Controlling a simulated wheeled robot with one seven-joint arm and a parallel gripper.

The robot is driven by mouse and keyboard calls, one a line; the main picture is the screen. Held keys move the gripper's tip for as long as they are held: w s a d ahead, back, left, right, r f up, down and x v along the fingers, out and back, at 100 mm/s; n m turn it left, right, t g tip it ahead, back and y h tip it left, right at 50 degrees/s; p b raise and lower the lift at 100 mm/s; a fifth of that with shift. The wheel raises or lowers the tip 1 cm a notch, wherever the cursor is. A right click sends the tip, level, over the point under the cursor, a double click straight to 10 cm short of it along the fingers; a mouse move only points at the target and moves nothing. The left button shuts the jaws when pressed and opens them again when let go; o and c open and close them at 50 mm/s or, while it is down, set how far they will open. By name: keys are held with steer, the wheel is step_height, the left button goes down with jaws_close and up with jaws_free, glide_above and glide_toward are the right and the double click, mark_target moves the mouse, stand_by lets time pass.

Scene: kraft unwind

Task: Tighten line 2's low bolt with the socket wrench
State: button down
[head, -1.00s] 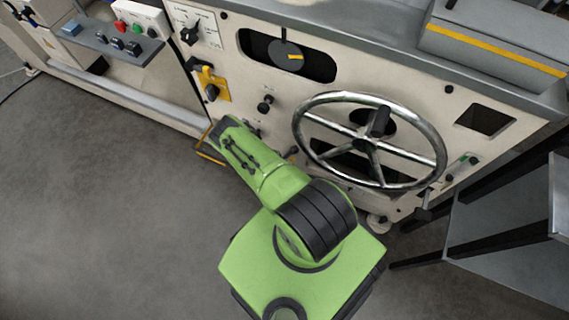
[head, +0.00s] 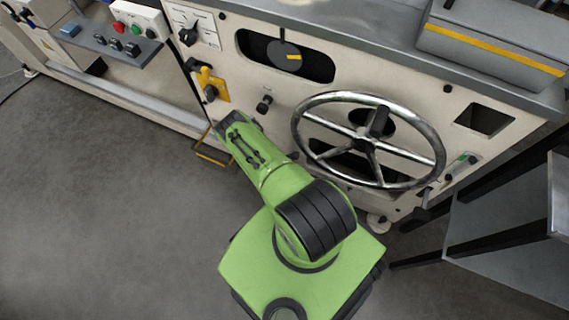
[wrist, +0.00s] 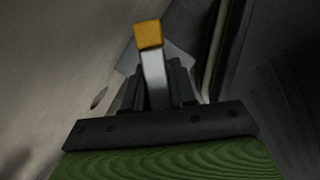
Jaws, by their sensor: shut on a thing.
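In the wrist view my gripper (wrist: 157,92) is shut on a light metal bar with an orange-yellow block at its end (wrist: 149,34). I take it to be the socket wrench, but only this part shows. In the head view my green arm reaches toward the lower front of the cream machine (head: 360,68), and its wrist hides the gripper and the tool. I cannot make out line 2's low bolt in either view, nor whether the tool touches anything.
A large chrome handwheel (head: 437,148) stands out from the panel right of my arm. A yellow bracket with a black knob (head: 214,86) is above my wrist. A yellow floor-level frame (head: 212,157) lies left of it. A dark-legged grey table (head: 500,225) is at right. Floor at left is clear.

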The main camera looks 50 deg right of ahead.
steer(key=shift+r, duration=0.15)
steer(key=shift+r+p, duration=2.05)
steer(key=shift+r, duration=0.4)
